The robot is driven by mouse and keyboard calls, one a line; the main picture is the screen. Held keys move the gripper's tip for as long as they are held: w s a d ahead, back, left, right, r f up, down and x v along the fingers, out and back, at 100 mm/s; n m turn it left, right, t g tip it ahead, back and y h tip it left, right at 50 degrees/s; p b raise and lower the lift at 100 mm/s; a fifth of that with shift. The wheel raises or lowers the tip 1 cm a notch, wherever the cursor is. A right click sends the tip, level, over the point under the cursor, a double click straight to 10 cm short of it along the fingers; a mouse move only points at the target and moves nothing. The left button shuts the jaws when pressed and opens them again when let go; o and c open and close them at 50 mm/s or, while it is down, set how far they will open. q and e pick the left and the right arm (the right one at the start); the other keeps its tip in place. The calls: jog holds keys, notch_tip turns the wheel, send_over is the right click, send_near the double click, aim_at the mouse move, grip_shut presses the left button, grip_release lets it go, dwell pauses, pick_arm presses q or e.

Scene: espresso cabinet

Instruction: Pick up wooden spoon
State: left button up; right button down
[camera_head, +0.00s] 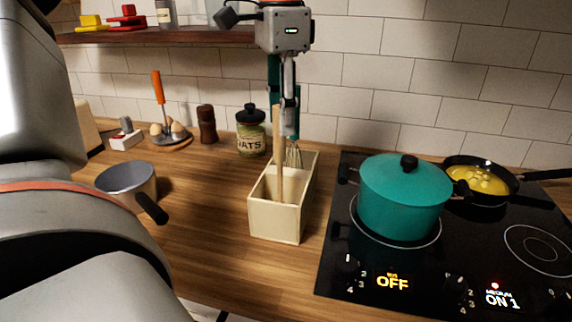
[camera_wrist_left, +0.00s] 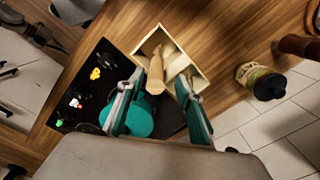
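The wooden spoon (camera_head: 277,150) stands upright in a pale wooden utensil box (camera_head: 274,221) on the counter, its lower end hidden by the box's front wall. A wire whisk (camera_head: 293,156) stands right behind it. My left gripper (camera_head: 287,130) points down over the box, at the upper part of the spoon handle. In the left wrist view its fingers (camera_wrist_left: 158,80) are spread apart, and the handle (camera_wrist_left: 156,82) shows in the gap between them. I see clear space at both sides of the handle there. My right gripper is in neither view.
A teal pot (camera_head: 405,205) sits on the black stove right of the box, with a frying pan (camera_head: 482,182) behind. A jar (camera_head: 251,135), a pepper mill (camera_head: 207,124) and a small saucepan (camera_head: 127,182) stand to the left. A shelf (camera_head: 170,36) hangs above.

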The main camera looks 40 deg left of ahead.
aim_at(280, 154)
pick_arm(q)
jog(key=f, duration=0.3)
jog(key=s+f, duration=0.1)
jog(key=f, duration=0.1)
jog(key=shift+d+f, duration=0.15)
jog(key=shift+d, duration=0.05)
jog(key=shift+w+f, duration=0.15)
jog(key=shift+f, duration=0.3)
grip_shut()
